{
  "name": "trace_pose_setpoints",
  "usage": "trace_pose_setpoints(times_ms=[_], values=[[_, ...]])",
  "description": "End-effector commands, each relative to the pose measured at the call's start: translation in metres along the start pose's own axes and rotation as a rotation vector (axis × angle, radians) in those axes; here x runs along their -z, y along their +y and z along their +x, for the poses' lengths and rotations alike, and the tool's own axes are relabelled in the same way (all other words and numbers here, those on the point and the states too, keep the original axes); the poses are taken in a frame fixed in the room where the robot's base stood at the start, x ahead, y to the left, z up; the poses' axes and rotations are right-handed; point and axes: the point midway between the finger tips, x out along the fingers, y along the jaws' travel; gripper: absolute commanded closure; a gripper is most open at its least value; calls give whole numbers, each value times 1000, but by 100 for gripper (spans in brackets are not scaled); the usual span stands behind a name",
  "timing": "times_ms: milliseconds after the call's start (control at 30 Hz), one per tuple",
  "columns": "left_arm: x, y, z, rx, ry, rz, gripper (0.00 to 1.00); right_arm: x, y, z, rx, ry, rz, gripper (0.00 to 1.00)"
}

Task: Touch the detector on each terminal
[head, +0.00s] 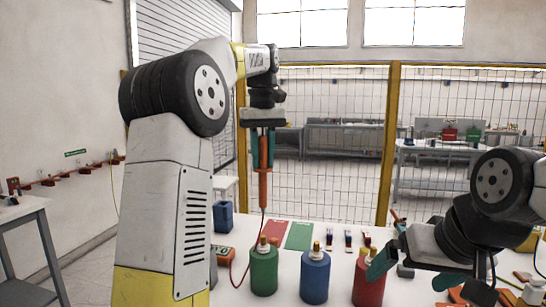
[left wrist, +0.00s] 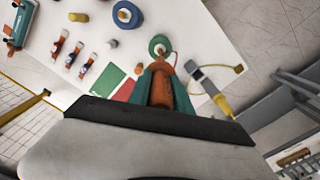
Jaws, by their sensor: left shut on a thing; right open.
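My left gripper (head: 263,138) is shut on an orange-handled detector (head: 263,185), held upright, tip down. The tip hangs above the brass terminal (head: 263,243) of the green bushing (head: 263,272), with a gap in the head view. In the left wrist view the detector (left wrist: 161,90) points toward the green bushing (left wrist: 160,46). The blue bushing (head: 315,278) and the red bushing (head: 368,282) stand to the right, each with a brass terminal on top. My right gripper (head: 411,272) is open and empty, close by the red bushing, partly covering it.
A red cable runs from the detector to an orange-and-grey meter (head: 224,262) left of the green bushing. A blue holder (head: 223,216), red and green sheets (head: 299,236) and several small parts (head: 348,240) lie behind. Tools crowd the right side.

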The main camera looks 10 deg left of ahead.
Motion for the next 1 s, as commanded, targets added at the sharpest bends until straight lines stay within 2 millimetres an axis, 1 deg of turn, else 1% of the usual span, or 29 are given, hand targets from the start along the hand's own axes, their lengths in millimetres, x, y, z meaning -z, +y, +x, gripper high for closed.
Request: trace_pose_setpoints(times_ms=[133,267,700,1000], values=[[0,0,0,0,0,1,100,0,0,0,0,0,0,0],[0,0,4,0,0,1,100,0,0,0,0,0,0,0],[0,0,36,0,-1,2,100,0,0,0,0,0,0,0],[0,0,45,0,0,2,100,0,0,0,0,0,0,0]])
